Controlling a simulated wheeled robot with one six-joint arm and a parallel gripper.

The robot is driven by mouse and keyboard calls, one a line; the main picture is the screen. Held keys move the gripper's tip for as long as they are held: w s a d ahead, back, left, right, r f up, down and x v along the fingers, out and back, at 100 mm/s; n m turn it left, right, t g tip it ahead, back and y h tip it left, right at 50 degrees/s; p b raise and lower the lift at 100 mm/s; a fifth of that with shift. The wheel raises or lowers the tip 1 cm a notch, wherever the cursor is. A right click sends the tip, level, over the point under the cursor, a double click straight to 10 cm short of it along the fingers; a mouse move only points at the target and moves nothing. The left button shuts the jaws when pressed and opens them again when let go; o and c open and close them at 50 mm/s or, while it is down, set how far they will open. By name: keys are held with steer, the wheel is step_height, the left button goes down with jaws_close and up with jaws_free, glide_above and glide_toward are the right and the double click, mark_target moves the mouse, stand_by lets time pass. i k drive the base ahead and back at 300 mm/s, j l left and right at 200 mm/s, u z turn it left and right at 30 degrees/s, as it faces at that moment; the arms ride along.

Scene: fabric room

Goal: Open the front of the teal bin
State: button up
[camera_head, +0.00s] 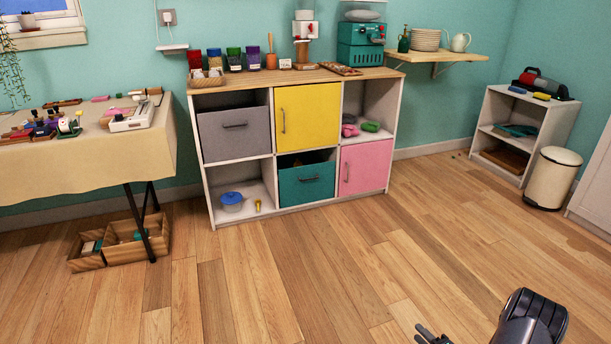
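The teal bin (300,190) sits in the lower middle compartment of the white shelf unit (208,201). Its front faces the room and is upright, with a dark horizontal handle (309,179) across it. A dark gap shows above the bin's front, and its inside is hidden. My gripper (425,333) is at the bottom edge, partly cut off, over the wooden floor. It is far in front of the bin and to its right, touching nothing that I can see. Its finger opening is too small and cropped to judge.
A grey bin (235,133), yellow door (308,115) and pink door (366,166) surround it. A blue-lidded pot (232,202) stands lower left. A cloth-covered table (90,165) is left; a trash can (553,178) is right. The floor (300,270) before the shelf is clear.

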mark_target(314, 181)
steer(key=i+j, duration=0.25)
steer(key=i, duration=0.25)
steer(key=i+j, duration=0.2)
steer(key=i, duration=0.25)
steer(key=i+j, duration=0.25)
steer(key=i, duration=0.25)
steer(key=i+j, duration=0.2)
steer(key=i, duration=0.3)
steer(key=i+j+z, duration=0.1)
steer(key=i+j, duration=0.15)
steer(key=i, duration=0.25)
steer(key=i+j, duration=0.25)
steer(key=i, duration=0.2)
